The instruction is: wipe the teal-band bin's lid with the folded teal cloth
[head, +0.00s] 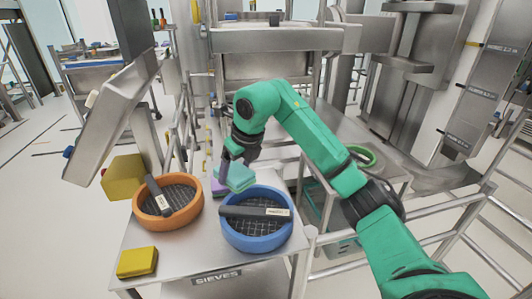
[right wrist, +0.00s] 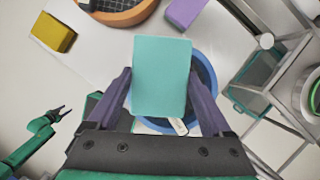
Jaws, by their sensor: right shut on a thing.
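My right gripper (head: 240,156) is shut on the folded teal cloth (head: 236,177) and holds it above the table beside the blue sieve's far rim. In the right wrist view the cloth (right wrist: 162,77) lies flat between the two fingers and hides part of the blue sieve. A teal see-through bin (head: 320,205) stands low inside the rail frame right of the table; it also shows in the right wrist view (right wrist: 255,78). I cannot make out a teal-band lid for certain. My left gripper (right wrist: 62,114) shows small at the left of the right wrist view, its fingers apart and empty.
A blue sieve (head: 256,240) and an orange sieve (head: 152,222), each with a dark handled tool, stand on the steel table (head: 205,262). A yellow block (head: 137,262) lies at the front left. Metal rails (head: 425,240) flank the right.

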